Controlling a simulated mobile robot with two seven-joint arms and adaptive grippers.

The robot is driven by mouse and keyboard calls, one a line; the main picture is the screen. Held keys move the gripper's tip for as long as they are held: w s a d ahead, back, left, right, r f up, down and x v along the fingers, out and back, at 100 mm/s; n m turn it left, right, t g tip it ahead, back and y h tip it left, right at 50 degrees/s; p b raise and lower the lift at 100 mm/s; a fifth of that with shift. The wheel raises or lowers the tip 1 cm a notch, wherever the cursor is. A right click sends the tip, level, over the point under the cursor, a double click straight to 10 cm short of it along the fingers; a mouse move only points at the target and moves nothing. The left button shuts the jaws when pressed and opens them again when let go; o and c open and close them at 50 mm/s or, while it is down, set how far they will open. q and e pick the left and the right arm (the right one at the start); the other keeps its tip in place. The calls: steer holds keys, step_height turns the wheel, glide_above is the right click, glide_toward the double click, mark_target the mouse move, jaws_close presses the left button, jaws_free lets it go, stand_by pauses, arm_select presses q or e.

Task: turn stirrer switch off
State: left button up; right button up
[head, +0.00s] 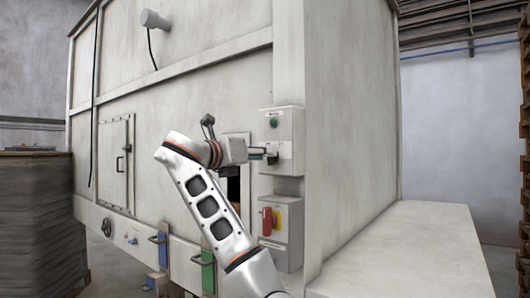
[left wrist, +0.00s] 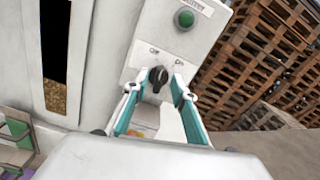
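The stirrer switch is a black rotary knob (left wrist: 158,77) on a grey control box (head: 285,155), below a green button (left wrist: 186,18). "Off" is printed at its upper left and "On" at its upper right in the left wrist view; I cannot tell exactly which way it points. My left gripper (left wrist: 160,74) has its two fingertips on either side of the knob, with small gaps seeming to show. In the head view the left gripper (head: 264,154) reaches the box front and hides the knob. My right gripper is not in view.
Below is a second box (head: 283,245) with a red handle (head: 267,222) on yellow. A dark opening (left wrist: 56,50) with pellets is left of the control box. A pale ledge (head: 410,250) lies to the right. Wooden pallets (left wrist: 260,50) stand behind.

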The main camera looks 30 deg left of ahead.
arm_select(q)
steer(key=shift+w, duration=0.85)
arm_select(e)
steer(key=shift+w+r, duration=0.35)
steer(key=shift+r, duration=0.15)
arm_select(q)
jaws_close()
steer(key=shift+a+f+n+b, duration=0.1)
steer(key=shift+n+b, duration=1.8)
steer(key=shift+b, duration=0.7)
jaws_free()
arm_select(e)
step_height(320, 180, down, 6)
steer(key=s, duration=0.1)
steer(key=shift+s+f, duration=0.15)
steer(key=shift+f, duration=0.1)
arm_select(q)
steer(key=shift+s, duration=0.1)
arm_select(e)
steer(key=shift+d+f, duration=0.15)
